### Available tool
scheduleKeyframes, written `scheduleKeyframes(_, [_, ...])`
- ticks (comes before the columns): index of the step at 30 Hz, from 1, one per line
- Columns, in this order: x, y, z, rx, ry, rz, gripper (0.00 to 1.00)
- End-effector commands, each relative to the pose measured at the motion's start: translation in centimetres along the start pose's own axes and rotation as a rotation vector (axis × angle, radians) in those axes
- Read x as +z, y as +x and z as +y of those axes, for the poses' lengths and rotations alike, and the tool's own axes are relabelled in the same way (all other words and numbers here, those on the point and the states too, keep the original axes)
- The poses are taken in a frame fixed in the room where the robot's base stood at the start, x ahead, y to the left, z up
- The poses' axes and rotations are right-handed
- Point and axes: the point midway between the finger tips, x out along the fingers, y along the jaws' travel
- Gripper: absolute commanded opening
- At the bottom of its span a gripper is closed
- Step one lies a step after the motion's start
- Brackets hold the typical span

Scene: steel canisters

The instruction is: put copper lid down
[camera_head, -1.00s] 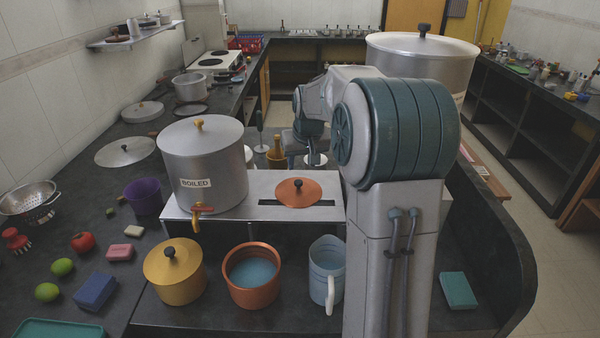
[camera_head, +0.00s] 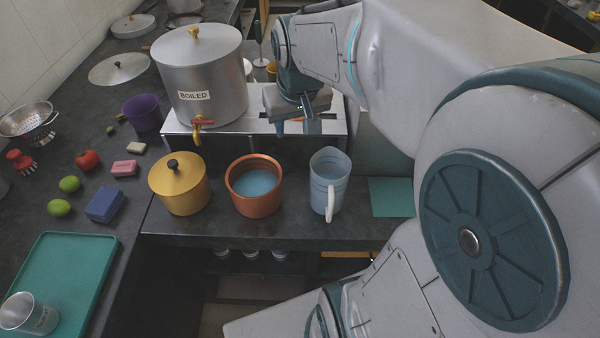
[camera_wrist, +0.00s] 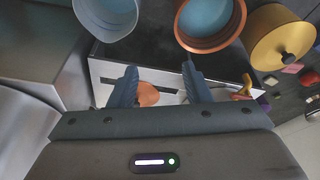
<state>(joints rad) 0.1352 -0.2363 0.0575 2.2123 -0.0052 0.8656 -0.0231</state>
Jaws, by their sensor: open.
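The copper lid (camera_wrist: 148,95) shows in the wrist view between my spread fingers, lying on the white stand (camera_wrist: 106,72). In the head view my gripper (camera_head: 296,122) is over the stand's right part and hides the lid. My gripper also shows in the wrist view (camera_wrist: 160,82), open, with no object clearly held. The lid's knob cannot be made out. The copper pot (camera_head: 254,186), uncovered with blue liquid inside, stands on the dark counter in front of the stand.
A large steel pot labelled BOILED (camera_head: 205,75) stands on the stand's left part. A yellow lidded pot (camera_head: 180,185) is left of the copper pot; a blue jug (camera_head: 328,182) is right. A teal tray (camera_head: 66,275) holding a steel cup (camera_head: 28,314) lies front left.

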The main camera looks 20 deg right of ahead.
Motion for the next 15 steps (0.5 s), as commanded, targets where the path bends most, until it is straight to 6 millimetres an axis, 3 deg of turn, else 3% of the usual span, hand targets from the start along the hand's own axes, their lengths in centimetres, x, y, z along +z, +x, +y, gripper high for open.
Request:
scheduleKeyframes(3, [4.6,-0.3,-1.0,-0.012,-0.016,-0.014,0.44])
scheduleKeyframes(7, [8.5,-0.1,-1.7,-0.024,-0.025,-0.031,0.44])
scheduleKeyframes(11, [10.8,0.1,-2.1,-0.033,-0.032,-0.042,0.44])
scheduleKeyframes(15, [11.8,0.3,-2.3,-0.037,-0.034,-0.048,0.44])
